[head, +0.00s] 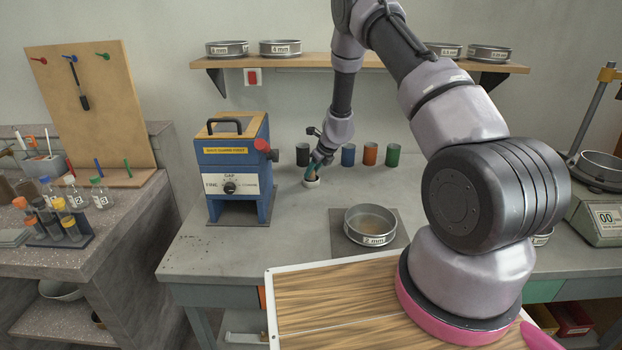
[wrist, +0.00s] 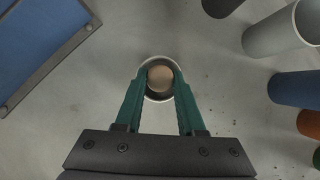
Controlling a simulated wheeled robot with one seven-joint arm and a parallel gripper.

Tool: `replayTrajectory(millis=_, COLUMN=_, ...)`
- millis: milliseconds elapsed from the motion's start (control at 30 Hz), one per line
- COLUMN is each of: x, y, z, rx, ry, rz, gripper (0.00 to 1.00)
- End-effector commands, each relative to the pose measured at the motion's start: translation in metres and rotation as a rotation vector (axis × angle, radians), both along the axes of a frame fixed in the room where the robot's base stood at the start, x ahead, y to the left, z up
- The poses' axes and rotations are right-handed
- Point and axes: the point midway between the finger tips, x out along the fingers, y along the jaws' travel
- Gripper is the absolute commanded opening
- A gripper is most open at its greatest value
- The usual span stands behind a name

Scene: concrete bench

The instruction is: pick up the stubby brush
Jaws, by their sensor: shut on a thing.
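The stubby brush shows in the wrist view as a round tan end (wrist: 160,77) inside a small white cup (wrist: 154,94). The rest of the brush is hidden in the cup. My gripper (wrist: 160,80) points down, with its two green fingers closed on either side of the tan end, at the cup's mouth. In the head view my gripper (head: 313,172) is over the same white cup (head: 311,184), which stands on the bench; the brush cannot be made out there.
A blue machine (head: 237,165) stands just left of the cup. Blue (head: 348,155), orange (head: 370,154) and green (head: 392,155) cylinders stand behind to the right, a black one (head: 303,154) behind. A sieve (head: 370,225) is at front right. Bench front left is clear.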

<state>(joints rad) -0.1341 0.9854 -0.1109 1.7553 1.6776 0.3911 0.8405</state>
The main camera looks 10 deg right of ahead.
Motion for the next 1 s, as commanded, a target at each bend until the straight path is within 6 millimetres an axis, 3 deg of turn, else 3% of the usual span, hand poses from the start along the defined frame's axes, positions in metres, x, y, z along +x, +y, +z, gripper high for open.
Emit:
replayTrajectory(millis=267, x=0.001, y=0.0, z=0.009, rx=0.001, ry=-0.002, rz=0.001, gripper=0.0)
replayTrajectory(millis=700, x=0.001, y=0.0, z=0.089, rx=-0.001, ry=-0.003, rz=0.002, gripper=0.0)
replayTrajectory(millis=1000, x=0.0, y=0.0, z=0.101, rx=0.0, ry=0.0, rz=0.0, gripper=0.0)
